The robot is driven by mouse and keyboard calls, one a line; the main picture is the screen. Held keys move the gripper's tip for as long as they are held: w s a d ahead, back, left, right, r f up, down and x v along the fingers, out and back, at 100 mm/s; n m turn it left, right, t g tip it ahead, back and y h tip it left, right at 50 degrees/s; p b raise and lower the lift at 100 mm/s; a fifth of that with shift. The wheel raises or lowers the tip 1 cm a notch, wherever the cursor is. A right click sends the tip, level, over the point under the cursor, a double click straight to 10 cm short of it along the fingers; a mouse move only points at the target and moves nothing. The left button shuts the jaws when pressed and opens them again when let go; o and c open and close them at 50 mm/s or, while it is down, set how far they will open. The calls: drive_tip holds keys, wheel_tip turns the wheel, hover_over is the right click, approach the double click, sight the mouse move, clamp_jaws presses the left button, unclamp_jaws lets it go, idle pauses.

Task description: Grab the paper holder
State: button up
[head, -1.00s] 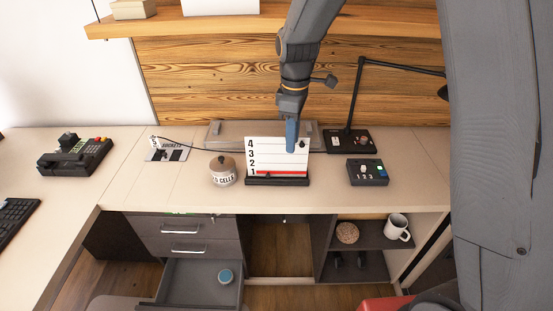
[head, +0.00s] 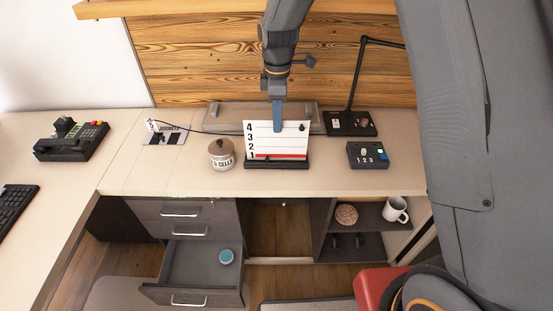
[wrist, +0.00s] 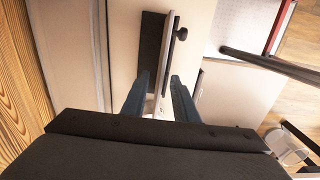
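The paper holder (head: 262,142) is an upright white board with the numbers 4, 3, 2 down its left side, a red strip near the bottom and a black base. It stands on the beige desk in the head view. In the wrist view the holder (wrist: 167,55) shows edge-on, with a dark knob on its right face. My gripper (head: 277,128) is at the middle of its top edge, pointing down. In the wrist view its two blue-grey fingers (wrist: 159,77) are apart, on either side of the board, with gaps visible.
A lidded jar (head: 222,156) stands close left of the holder. A small button box (head: 367,155) and a black desk lamp (head: 351,118) are to the right. A grey tray (head: 225,116) lies behind. An open drawer (head: 190,270) juts out below the desk.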

drive_tip(key=shift+a+f+p, duration=0.15)
drive_tip(key=shift+f+p, duration=1.1)
drive_tip(key=shift+f, duration=1.5)
drive_tip(key=shift+f, duration=0.25)
clamp_jaws()
drive_tip(key=shift+r, duration=0.1)
